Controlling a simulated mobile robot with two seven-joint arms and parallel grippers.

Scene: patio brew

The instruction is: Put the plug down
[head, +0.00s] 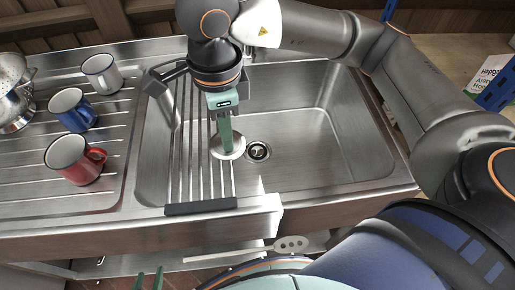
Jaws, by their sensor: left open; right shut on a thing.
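The plug (238,152), a pale round disc, is at the fingertips of my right gripper (227,143). The gripper points down and is shut on the plug, its fingers hiding part of the disc. The plug appears over the right edge of the bar rack (203,206), left of the dark drain hole (258,151) in the sink (315,140). I cannot tell whether it touches the rack. My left gripper (149,279) is at the bottom edge, in front of the sink, its two green fingers apart and nothing seen between them.
Red (75,161), blue (73,110) and white (102,74) mugs stand on the ridged drainboard (30,190). A metal colander (13,95) is at far left. The right part of the basin is clear. A pale holed utensil (290,243) lies below the sink's front edge.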

